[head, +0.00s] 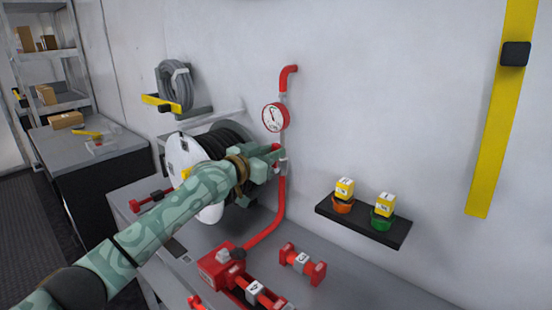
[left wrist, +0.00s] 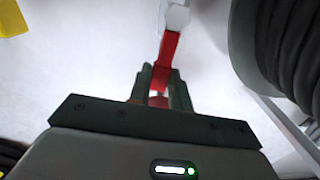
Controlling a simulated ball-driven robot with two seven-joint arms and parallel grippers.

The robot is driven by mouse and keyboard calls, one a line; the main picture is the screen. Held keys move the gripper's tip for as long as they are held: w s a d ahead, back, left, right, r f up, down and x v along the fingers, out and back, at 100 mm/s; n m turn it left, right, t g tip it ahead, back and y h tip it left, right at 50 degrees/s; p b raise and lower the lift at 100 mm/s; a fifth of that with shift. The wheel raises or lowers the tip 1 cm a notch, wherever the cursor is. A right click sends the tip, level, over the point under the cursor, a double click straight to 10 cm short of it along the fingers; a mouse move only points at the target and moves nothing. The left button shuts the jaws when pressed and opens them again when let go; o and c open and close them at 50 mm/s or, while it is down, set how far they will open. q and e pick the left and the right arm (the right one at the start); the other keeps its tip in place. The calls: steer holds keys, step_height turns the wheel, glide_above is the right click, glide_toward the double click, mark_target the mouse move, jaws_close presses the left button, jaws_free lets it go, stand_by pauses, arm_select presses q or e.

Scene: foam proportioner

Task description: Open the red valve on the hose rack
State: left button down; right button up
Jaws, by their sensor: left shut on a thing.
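The red valve's handle (left wrist: 169,48) runs from a pale grey fitting (left wrist: 177,16) down between my left fingers in the left wrist view. My left gripper (left wrist: 159,88) is shut on this handle. In the head view my left gripper (head: 273,158) is at the red pipe (head: 281,198), just below the round gauge (head: 275,117). The gripper hides most of the valve there, so its exact angle is hard to tell. My right gripper is not in view.
A hose reel (head: 182,152) with black hose stands behind my left arm. A black shelf (head: 364,222) with orange and green cups is on the wall to the right. Red proportioner parts (head: 222,266) lie on the grey bench below.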

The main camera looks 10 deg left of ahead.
arm_select(q)
steer(key=shift+w+a+n, duration=0.2)
steer(key=shift+a+n, duration=0.15)
steer(key=shift+n, duration=0.25)
steer(key=c, duration=1.3)
jaws_free()
steer(key=p+v, duration=0.5)
steer(key=v, duration=1.1)
steer(key=shift+s+a, duration=0.1)
steer(key=shift+a, duration=0.05)
